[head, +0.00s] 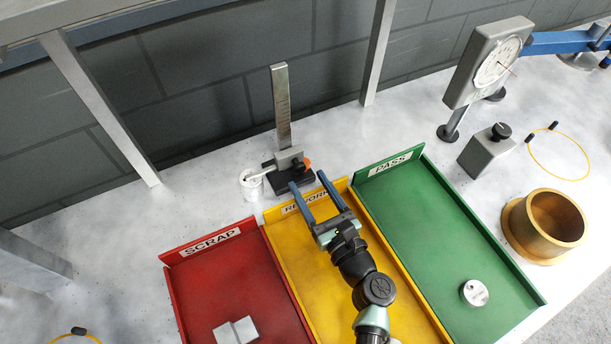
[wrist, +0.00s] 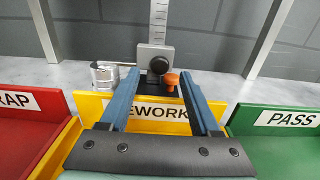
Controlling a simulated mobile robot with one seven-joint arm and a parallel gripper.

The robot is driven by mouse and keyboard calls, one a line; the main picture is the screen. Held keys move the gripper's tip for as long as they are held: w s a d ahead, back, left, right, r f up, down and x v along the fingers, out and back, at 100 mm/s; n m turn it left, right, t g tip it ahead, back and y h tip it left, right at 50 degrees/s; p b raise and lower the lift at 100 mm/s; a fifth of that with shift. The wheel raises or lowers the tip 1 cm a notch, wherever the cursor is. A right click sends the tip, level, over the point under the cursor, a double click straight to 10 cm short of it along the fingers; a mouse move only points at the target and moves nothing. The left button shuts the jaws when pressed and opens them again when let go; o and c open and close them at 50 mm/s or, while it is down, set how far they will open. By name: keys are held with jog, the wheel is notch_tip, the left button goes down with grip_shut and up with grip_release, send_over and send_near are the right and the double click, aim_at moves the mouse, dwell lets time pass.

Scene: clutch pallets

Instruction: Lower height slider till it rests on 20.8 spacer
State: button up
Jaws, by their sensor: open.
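The height gauge has a tall graduated column (head: 282,105) on a dark base, with a grey slider (head: 289,158) low on it. In the wrist view the slider (wrist: 152,53) shows a black knob (wrist: 159,65) and an orange knob (wrist: 171,79). A thin arm reaches left from the slider over a short silver cylinder (head: 250,183), likely the spacer; it also shows in the wrist view (wrist: 104,74). I cannot tell whether arm and cylinder touch. My gripper (head: 307,179) is open and empty, just in front of the gauge, its blue fingers pointing at the slider.
Red SCRAP (head: 216,242), yellow REWORK (head: 283,210) and green PASS (head: 384,166) trays stand in front. My arm passes over the yellow one. A dial indicator (head: 490,65), grey block (head: 488,150) and brass ring (head: 519,225) are at right. A rack post (head: 377,52) stands behind.

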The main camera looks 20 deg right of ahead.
jog(key=s+b, duration=0.1)
jog(key=s, duration=0.9)
jog(key=shift+s+d, duration=0.1)
jog(key=shift+d, duration=0.05)
